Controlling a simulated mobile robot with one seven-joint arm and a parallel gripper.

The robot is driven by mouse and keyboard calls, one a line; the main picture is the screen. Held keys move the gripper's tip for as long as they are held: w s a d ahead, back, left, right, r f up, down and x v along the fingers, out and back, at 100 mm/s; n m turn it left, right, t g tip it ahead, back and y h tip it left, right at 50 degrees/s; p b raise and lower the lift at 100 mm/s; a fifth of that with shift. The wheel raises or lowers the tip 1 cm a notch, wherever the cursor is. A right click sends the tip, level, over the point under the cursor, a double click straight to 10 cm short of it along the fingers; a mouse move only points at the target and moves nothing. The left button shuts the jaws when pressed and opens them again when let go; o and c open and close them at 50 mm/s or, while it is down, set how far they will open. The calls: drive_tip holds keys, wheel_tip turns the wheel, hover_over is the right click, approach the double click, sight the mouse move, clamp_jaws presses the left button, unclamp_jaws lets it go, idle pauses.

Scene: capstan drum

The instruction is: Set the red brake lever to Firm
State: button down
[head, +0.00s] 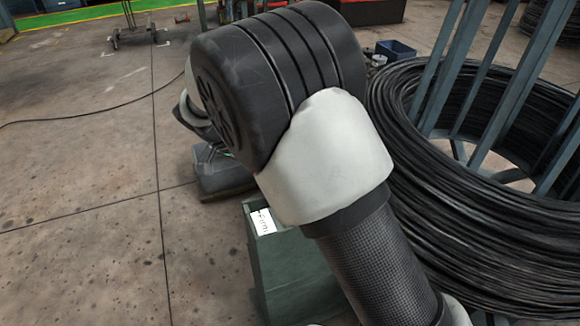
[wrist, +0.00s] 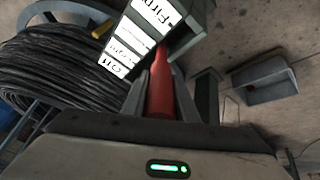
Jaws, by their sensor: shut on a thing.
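The red brake lever (wrist: 160,92) shows in the wrist view, between the two fingers of my gripper (wrist: 161,83), which is shut on it. The lever's far end meets the brake box beside a white label plate (wrist: 127,38). The plate reads Firm at the top of the picture, Off at the lower end, with other labels between. I cannot tell which label the lever stands at. In the head view the green brake box (head: 290,272) shows with its Firm label (head: 263,221). My arm hides the lever and gripper there.
A large coil of black cable (head: 440,175) around blue-grey posts stands close right of the box. It also shows at left in the wrist view (wrist: 50,65). A blue bin (head: 396,49) stands behind. The concrete floor at left is mostly clear, with a thin cable across it.

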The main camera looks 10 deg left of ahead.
drive_tip(key=s+a+f+t+h+b, duration=0.1)
drive_tip(key=s+a+f+h, duration=0.1)
drive_tip(key=s+a+f, duration=0.1)
drive_tip(key=s+a, duration=0.1)
drive_tip(key=a, duration=0.1)
drive_tip(key=shift+a, duration=0.35)
drive_tip(key=shift+f, duration=0.1)
drive_tip(key=c, duration=1.4)
unclamp_jaws()
drive_tip(key=shift+s+a, duration=0.1)
drive_tip(key=shift+a, duration=0.1)
drive_tip(key=shift+d, duration=0.1)
drive_tip(key=p+v, duration=0.3)
drive_tip(key=v, duration=1.4)
drive_tip(key=shift+s, duration=0.25)
